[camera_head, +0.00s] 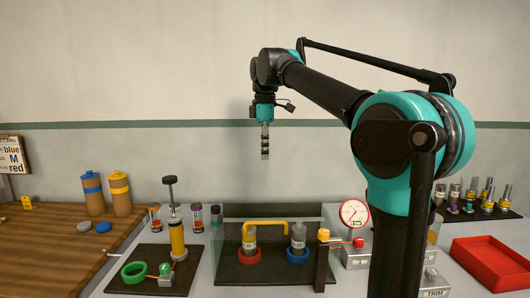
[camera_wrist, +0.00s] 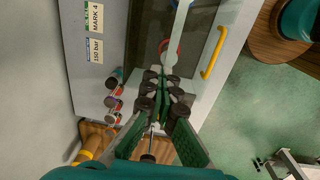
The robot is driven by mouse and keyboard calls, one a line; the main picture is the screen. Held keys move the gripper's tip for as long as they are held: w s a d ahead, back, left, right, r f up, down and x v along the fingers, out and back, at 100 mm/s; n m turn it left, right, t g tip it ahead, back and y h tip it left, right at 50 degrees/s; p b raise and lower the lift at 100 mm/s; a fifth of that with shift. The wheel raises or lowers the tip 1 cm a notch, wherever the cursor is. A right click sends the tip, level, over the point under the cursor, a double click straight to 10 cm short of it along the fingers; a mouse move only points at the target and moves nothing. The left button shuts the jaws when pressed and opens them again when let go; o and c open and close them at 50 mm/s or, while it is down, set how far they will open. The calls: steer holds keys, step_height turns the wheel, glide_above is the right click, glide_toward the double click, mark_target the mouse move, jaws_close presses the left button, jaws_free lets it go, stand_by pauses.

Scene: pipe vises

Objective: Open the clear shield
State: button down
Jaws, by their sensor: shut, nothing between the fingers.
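The clear shield (camera_head: 229,238) stands over a dark base on the grey bench, with a yellow handle (camera_head: 277,222) across its upper part. Through it show a grey bottle-like part in a red ring (camera_head: 249,257) and another in a blue ring (camera_head: 298,255). The shield looks down over them. My gripper (camera_head: 265,153) hangs pointing down, shut and empty, high above the shield's area and apart from it. In the wrist view, the shut fingers (camera_wrist: 168,78) partly cover the shield's area, and the yellow handle (camera_wrist: 213,53) lies to their right.
A round dial gauge (camera_head: 354,214) stands right of the shield. A yellow cylinder with a black plunger (camera_head: 177,236) and a green ring (camera_head: 134,272) are at left. A red tray (camera_head: 492,262) is at far right. The air around my gripper is clear.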

steer(key=c, duration=1.6)
jaws_free()
step_height(320, 180, up, 12)
steer(key=shift+s, duration=0.4)
steer(key=shift+c, duration=0.6)
